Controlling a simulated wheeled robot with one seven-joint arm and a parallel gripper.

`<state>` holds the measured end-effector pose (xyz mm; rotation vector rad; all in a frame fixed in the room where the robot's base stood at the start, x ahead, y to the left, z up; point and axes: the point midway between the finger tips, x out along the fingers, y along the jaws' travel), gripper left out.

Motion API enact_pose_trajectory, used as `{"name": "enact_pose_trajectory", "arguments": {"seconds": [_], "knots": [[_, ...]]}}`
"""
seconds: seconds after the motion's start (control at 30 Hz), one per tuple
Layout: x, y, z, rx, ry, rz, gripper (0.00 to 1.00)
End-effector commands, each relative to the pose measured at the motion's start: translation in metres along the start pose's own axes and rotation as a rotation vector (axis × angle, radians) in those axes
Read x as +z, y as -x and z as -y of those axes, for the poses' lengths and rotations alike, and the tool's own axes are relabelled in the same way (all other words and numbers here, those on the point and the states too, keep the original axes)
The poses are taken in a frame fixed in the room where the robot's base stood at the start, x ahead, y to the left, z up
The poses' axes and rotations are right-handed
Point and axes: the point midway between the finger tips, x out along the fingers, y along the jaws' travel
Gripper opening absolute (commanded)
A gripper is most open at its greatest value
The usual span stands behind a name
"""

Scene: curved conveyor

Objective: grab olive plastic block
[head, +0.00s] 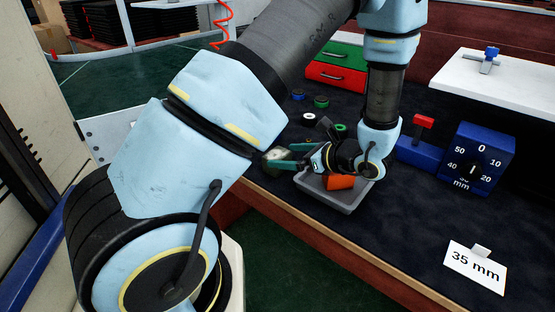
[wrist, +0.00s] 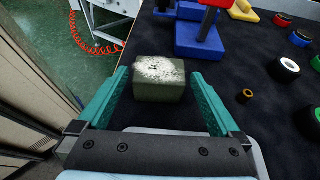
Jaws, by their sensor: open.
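The olive block (wrist: 160,80) has a worn, whitish top and sits on the dark work surface in the wrist view. My gripper (wrist: 159,74) is open, with one teal finger on each side of the block. The block lies between the fingertips; I cannot tell whether either finger touches it. In the head view, my gripper (head: 272,160) reaches left over the grey tray, and the block (head: 277,153) shows partly at its fingertips.
The grey tray (head: 347,201) holds an orange block (head: 339,182) beneath my gripper. Beyond the olive block stands a blue base (wrist: 197,43) with a post. Several rings and rolls (wrist: 284,69) lie to the right. The bench edge (head: 330,247) runs along the front.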

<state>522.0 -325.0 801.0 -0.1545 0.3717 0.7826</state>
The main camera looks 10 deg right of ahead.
Motion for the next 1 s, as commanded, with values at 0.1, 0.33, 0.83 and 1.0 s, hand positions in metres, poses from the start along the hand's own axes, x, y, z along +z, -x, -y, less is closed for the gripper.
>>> {"name": "enact_pose_trajectory", "arguments": {"seconds": [0.1, 0.33, 0.83, 1.0], "knots": [[0.001, -0.015, 0.0, 0.002, 0.0, 0.001, 1.0], [0.0, -0.023, 0.0, -0.001, 0.0, 0.0, 1.0], [0.0, -0.022, 0.0, 0.0, 0.001, 0.0, 0.55], [0.0, -0.022, 0.0, 0.0, 0.001, 0.0, 0.36]]}}
